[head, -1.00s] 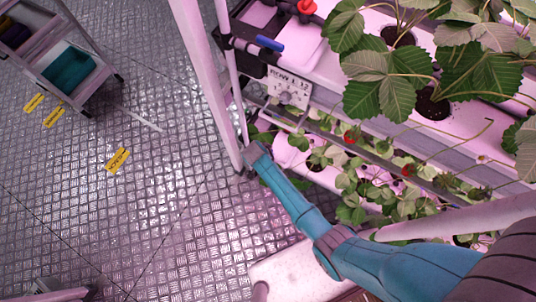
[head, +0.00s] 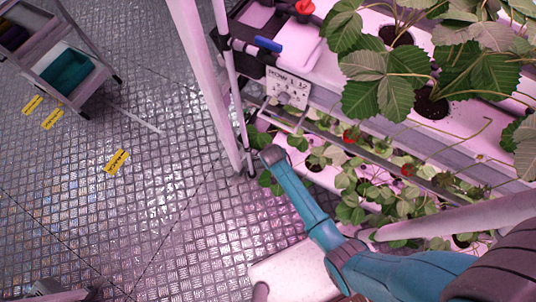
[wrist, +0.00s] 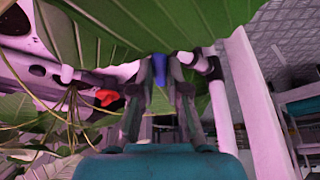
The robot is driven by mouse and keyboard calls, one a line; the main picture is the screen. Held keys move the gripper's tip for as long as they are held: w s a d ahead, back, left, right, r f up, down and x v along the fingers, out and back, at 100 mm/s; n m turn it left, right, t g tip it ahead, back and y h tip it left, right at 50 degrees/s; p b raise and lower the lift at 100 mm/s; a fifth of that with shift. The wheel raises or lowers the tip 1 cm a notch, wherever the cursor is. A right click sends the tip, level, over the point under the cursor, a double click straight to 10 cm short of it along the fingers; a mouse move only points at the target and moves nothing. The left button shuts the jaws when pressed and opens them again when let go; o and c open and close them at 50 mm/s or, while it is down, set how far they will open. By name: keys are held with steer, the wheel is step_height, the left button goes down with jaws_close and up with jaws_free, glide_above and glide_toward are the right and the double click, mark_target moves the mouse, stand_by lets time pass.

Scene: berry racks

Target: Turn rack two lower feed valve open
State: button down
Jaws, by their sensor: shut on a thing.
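In the wrist view, my gripper (wrist: 160,75) is shut on a blue valve handle (wrist: 159,66), which shows between its two fingers. A red valve handle (wrist: 107,96) sits left of the fingers on a pale pipe. Another blue handle (head: 268,44) and a red handle (head: 306,7) are on the upper tier's end pipe in that view. I cannot read a rack number with certainty.
A white label plate (head: 287,88) hangs at the rack end. Strawberry leaves (head: 385,75) overhang the trays, and a large leaf (wrist: 150,22) hangs close above the fingers. A pale upright post (head: 205,80) stands left of my arm.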

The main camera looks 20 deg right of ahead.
steer(key=n, duration=0.2)
steer(key=n+y, duration=0.2)
steer(key=n, duration=0.1)
steer(key=shift+d+n, duration=0.25)
steer(key=shift+n, duration=0.05)
steer(key=shift+d+n+g+y, duration=0.15)
steer(key=shift+n+y, duration=0.3)
steer(key=shift+n, duration=0.65)
steer(key=shift+a+n+g+y, duration=0.15)
steer(key=shift+n+y, duration=0.3)
steer(key=shift+n, duration=0.65)
steer(key=shift+d, duration=0.1)
steer(key=c, duration=1.2)
jaws_free()
steer(key=shift+o, duration=0.2)
steer(key=shift+s+d+r, duration=0.2)
steer(key=shift+r, duration=0.35)
steer(key=s+d, duration=0.7)
steer(key=s, duration=0.2)
steer(key=shift+s, duration=0.25)
